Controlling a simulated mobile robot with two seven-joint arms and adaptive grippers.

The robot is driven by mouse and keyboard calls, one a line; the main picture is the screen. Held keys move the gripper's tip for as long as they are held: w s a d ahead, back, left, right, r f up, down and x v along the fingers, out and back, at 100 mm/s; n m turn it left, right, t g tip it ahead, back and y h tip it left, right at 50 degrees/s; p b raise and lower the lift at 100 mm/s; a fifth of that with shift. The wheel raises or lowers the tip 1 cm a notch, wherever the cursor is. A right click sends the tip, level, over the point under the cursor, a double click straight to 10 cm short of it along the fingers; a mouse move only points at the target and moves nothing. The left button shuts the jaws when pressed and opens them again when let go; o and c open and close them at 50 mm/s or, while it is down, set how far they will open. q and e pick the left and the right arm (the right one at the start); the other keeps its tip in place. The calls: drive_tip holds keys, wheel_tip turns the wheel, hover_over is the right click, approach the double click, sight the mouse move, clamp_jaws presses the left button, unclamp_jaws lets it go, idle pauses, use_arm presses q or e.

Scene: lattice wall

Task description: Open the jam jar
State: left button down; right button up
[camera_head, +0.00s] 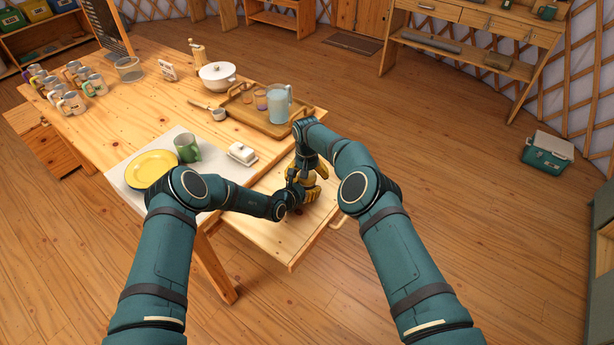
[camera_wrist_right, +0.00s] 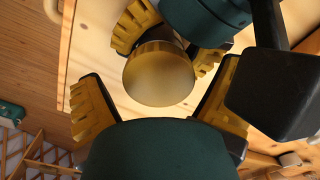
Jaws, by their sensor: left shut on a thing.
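The jam jar shows in the right wrist view as a round gold lid (camera_wrist_right: 158,78), seen from above. Its body is hidden under the lid there and behind my grippers in the head view. My left gripper (camera_head: 309,193) is shut on the jar, with its yellow fingers on either side just below the lid in the right wrist view (camera_wrist_right: 168,45). My right gripper (camera_wrist_right: 160,108) is open and points down over the lid. Its two yellow fingers are spread wide, apart from the lid. In the head view it is just above the left gripper (camera_head: 307,166).
Both grippers are over a lower wooden surface (camera_head: 270,232) at the table's front right. Nearby are a butter dish (camera_head: 242,153), a green mug (camera_head: 187,147), a yellow plate (camera_head: 152,168) and a wooden tray (camera_head: 240,116) with a pitcher (camera_head: 278,104).

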drive_tip(key=shift+r, duration=0.1)
drive_tip(key=shift+r, duration=2.15)
drive_tip(key=shift+c, duration=0.2)
drive_tip(key=shift+r+m, duration=0.7)
drive_tip(key=shift+d+r+m, duration=0.1)
drive_tip(key=shift+r+m, duration=0.75)
drive_tip(key=shift+m, duration=0.05)
drive_tip(key=shift+f, duration=3.9)
drive_tip(key=c, duration=1.3)
drive_tip(key=shift+o, duration=0.2)
drive_tip(key=shift+n, duration=1.6)
